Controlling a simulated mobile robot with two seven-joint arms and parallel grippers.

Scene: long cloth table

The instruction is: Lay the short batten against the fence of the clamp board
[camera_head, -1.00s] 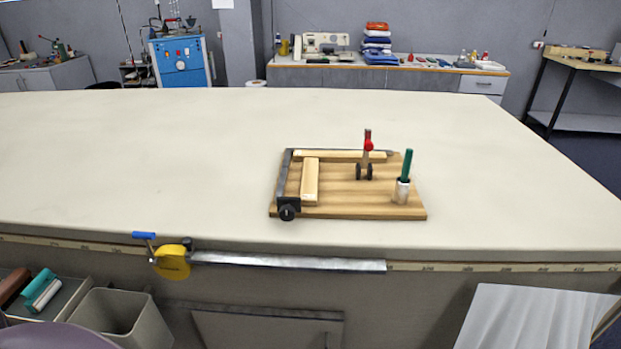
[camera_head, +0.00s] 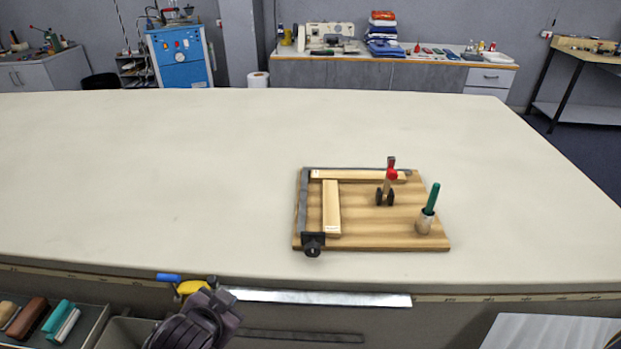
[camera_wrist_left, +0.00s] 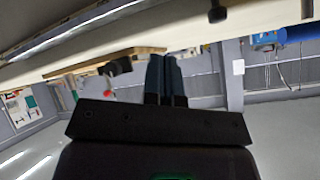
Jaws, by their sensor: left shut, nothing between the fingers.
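The clamp board (camera_head: 375,238) lies on the table, right of the middle. Its dark fence (camera_head: 303,205) runs along the left side and the back edge. The short batten (camera_head: 331,210), pale wood, lies on the board beside the left fence strip, with a narrow gap between them. A longer batten (camera_head: 350,175) lies along the back strip. My left gripper (camera_head: 212,284) is low at the table's front edge, left of the board and away from it. In the left wrist view its fingers (camera_wrist_left: 164,62) are together and empty. My right gripper is out of view.
A metal rule (camera_head: 310,298) runs along the table's front edge by a yellow part (camera_head: 191,287). The table left of the board is clear.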

